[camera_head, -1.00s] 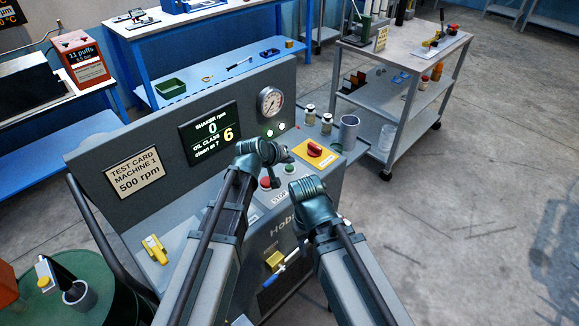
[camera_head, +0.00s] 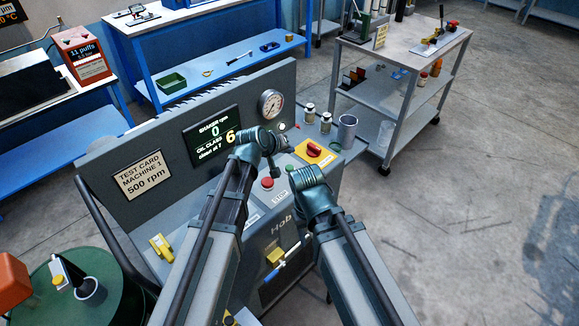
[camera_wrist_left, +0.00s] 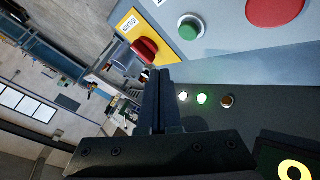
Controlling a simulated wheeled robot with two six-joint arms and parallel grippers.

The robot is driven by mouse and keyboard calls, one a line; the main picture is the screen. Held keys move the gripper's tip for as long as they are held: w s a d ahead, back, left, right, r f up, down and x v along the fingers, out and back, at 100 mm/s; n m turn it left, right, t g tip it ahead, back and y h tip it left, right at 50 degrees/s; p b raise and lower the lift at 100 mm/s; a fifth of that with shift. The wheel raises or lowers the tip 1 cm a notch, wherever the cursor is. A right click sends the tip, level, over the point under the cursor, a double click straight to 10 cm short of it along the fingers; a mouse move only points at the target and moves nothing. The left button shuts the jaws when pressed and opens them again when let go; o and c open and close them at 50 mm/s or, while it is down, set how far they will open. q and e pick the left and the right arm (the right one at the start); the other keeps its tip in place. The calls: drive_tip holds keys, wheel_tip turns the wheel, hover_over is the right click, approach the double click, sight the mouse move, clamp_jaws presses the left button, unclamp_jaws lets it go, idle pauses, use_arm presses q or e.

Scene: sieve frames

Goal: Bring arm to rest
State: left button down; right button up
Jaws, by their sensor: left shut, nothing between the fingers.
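My left arm reaches in from the lower left in the head view, and its gripper (camera_head: 281,143) is in front of the grey machine's panel. In the left wrist view the dark fingers (camera_wrist_left: 162,98) are together with nothing between them. They point toward a red knob on a yellow plate (camera_wrist_left: 131,25) and appear apart from it. My right arm comes up from the lower right. Its wrist is over the machine's front edge, and its gripper (camera_head: 291,171) is small and mostly hidden by the wrist.
The grey machine (camera_head: 110,150) carries a display (camera_head: 205,146), a gauge (camera_head: 271,103) and a red button (camera_head: 267,183) close to my grippers. A green drum (camera_head: 118,285) stands at lower left. A shelf cart (camera_head: 385,62) stands behind right. Open floor (camera_head: 480,210) lies to the right.

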idle(0.4)
use_arm(q)
drive_tip(key=s+a+f+m+g+y, duration=0.2)
drive_tip(key=s, duration=0.7)
drive_tip(key=s+a+f+m+g+y, duration=0.1)
drive_tip(key=s+f+m+g+y, duration=0.1)
drive_tip(key=s, duration=0.7)
drive_tip(key=s+a+f+m+g+y, duration=0.2)
drive_tip(key=s+g, duration=0.2)
drive_tip(key=s, duration=0.5)
drive_tip(key=shift+a+f, duration=0.25)
drive_tip(key=shift+a, duration=0.1)
drive_tip(key=shift+w, duration=0.1)
